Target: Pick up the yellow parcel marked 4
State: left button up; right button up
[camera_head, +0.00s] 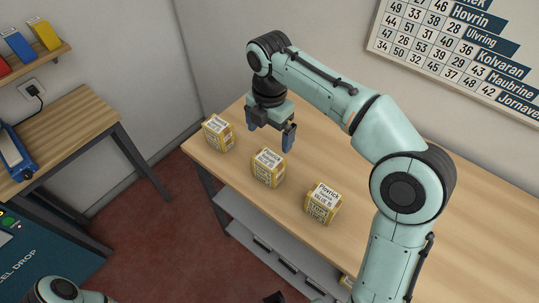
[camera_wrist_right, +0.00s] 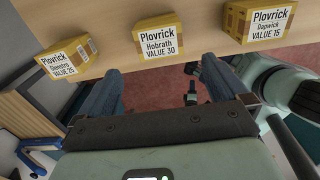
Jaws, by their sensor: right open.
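Three yellow parcels with white labels stand in a row along the counter's front edge in the head view: left (camera_head: 218,133), middle (camera_head: 268,167) and right (camera_head: 323,202). In the wrist view their labels read Plovrick: VALUE 25 on one (camera_wrist_right: 68,58), Hobrath VALUE 30 on another (camera_wrist_right: 146,41), VALUE 15 on the third (camera_wrist_right: 257,21). I cannot make out a 4 on any. My right gripper (camera_head: 269,133) is open and empty, pointing down behind the left and middle parcels, apart from both. Its fingers also show in the wrist view (camera_wrist_right: 160,70).
The wooden counter (camera_head: 400,205) is clear to the right, partly behind my right arm. A side table (camera_head: 75,125) with a blue device (camera_head: 12,155) stands left. A number chart (camera_head: 455,55) hangs behind.

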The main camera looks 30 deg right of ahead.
aim_at(269, 159)
jog(key=f, duration=0.2)
jog(key=f+b, duration=0.1)
jog(key=f, duration=0.3)
jog(key=shift+s+a+f, duration=0.1)
jog(key=shift+s+f, duration=0.1)
jog(key=shift+s, duration=0.05)
jog(key=shift+w+f+b, duration=0.15)
jog(key=shift+f+b, duration=0.2)
jog(key=shift+f, duration=1.15)
jog(key=shift+w+f+b, duration=0.15)
jog(key=shift+f+b, duration=0.15)
jog(key=shift+f, duration=1.15)
pick_arm(q)
jog(key=f, duration=0.1)
jog(key=s+f, duration=0.1)
jog(key=shift+s+a+f, duration=0.1)
jog(key=shift+s+f, duration=0.05)
jog(key=shift+f, duration=0.25)
pick_arm(e)
jog(key=c, duration=0.9)
